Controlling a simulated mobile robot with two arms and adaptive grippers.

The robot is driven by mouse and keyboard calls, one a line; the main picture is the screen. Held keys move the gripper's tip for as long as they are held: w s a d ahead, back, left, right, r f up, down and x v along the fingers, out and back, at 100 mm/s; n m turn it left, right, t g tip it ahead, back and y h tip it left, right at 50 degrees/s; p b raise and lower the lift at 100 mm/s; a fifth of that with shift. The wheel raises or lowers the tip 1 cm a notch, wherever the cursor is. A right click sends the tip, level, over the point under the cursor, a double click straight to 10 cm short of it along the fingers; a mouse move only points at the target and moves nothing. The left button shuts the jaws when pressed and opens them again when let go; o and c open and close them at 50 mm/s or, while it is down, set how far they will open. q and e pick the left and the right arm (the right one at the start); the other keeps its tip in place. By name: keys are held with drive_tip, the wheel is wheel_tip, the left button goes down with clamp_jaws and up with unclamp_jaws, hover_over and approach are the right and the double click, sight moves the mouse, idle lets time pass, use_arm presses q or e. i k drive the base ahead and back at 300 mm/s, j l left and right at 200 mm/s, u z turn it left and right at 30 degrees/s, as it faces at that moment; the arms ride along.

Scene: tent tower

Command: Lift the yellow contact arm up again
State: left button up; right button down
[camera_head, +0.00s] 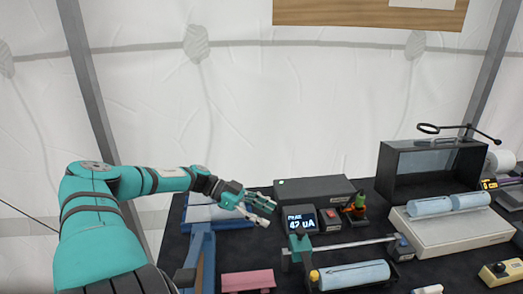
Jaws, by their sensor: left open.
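My left gripper (266,211) reaches in from the left over the table's back part. It is open and empty, just left of a meter (301,219) that reads "PEAK 42 uA". A small yellow piece (314,275) shows at the left end of a black tray holding a pale blue cylinder (353,275). I cannot tell for sure that it is the yellow contact arm, or whether it is up or down. A metal rod (352,244) runs above the tray from a green post (300,244). The gripper is apart from these, behind and to the left. My right gripper is not in view.
A dark flat box (314,189) lies behind the meter. A red switch (329,219) and a green and orange item (356,207) stand beside the meter. A blue frame (203,244) and a pink block (247,280) lie at left. A black case (392,172) stands at right.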

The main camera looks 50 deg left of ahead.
sight(313, 276)
drive_tip(key=k+j, duration=0.2)
drive_tip(key=j, duration=0.15)
drive_tip(key=k+j, duration=0.15)
drive_tip(key=j, duration=0.2)
drive_tip(key=k+j, duration=0.2)
drive_tip(key=j, duration=0.2)
drive_tip(key=k+j, duration=0.15)
drive_tip(key=j, duration=0.2)
drive_tip(key=k+j, duration=0.2)
drive_tip(key=j, duration=0.15)
